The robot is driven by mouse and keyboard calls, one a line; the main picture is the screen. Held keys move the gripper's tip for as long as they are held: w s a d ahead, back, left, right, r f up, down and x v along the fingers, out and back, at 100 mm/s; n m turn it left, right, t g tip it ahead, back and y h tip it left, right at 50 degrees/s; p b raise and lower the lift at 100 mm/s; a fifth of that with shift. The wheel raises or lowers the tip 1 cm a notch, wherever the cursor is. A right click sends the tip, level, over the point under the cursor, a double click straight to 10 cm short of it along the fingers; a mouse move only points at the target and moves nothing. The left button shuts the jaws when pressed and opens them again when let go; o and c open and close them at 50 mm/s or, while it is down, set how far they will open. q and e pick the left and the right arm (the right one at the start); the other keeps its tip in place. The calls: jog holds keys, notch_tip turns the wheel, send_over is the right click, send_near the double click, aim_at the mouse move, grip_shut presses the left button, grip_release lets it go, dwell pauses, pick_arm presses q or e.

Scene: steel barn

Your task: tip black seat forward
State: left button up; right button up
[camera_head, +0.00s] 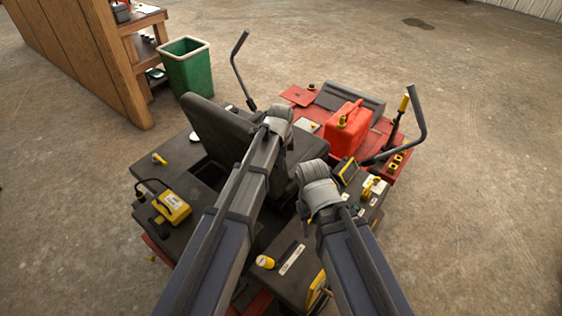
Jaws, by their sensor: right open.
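The black seat (215,128) is on the mower in the middle of the view. It appears as a slanted dark slab, with a dark opening below its left edge. My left arm crosses in front of it and hides part of it. My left gripper (280,117) is at the seat's right end; its fingers are hidden, so I cannot tell contact or opening. My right gripper (318,187) is lower and to the right, over the machine near the seat's right side. It is open, though its fingertips are mostly hidden behind the wrist.
Two control levers rise at the back (238,68) and right (417,125). A red fuel can (347,130) stands on the red deck (300,95). A yellow device (172,207) lies at left. A green bin (187,68) and wooden bench (140,20) stand back left. Right floor is clear.

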pick_arm(q)
grip_shut()
dwell(1.0)
